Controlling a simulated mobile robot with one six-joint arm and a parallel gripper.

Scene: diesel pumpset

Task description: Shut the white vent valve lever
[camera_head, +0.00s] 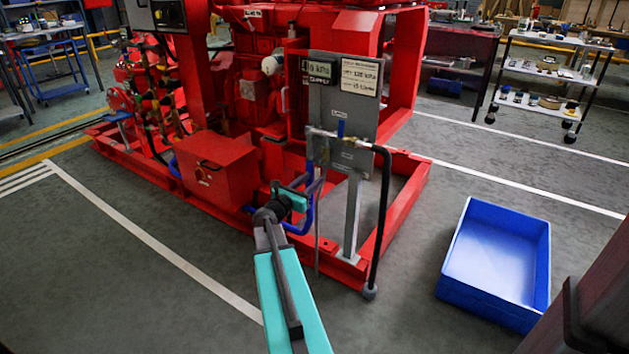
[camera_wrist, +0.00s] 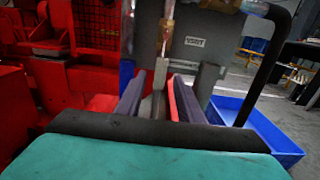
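In the wrist view a pale grey-white lever (camera_wrist: 160,74) hangs down below a brass fitting (camera_wrist: 167,30), in front of the grey panel. It appears to be the vent valve lever. My gripper (camera_wrist: 157,84) is open, with one dark finger on each side of the lever's lower part. I cannot tell whether either finger touches it. In the head view my gripper (camera_head: 309,184) is just below and left of the pipe fittings (camera_head: 340,138) on the panel. The lever cannot be made out clearly there.
The grey gauge panel (camera_head: 352,90) stands on a post at the red pumpset frame (camera_head: 405,180). A black hose (camera_head: 381,215) drops to the floor right of my gripper. Blue pipes lie close by on the left. A blue crate (camera_head: 480,305) sits on open floor at right.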

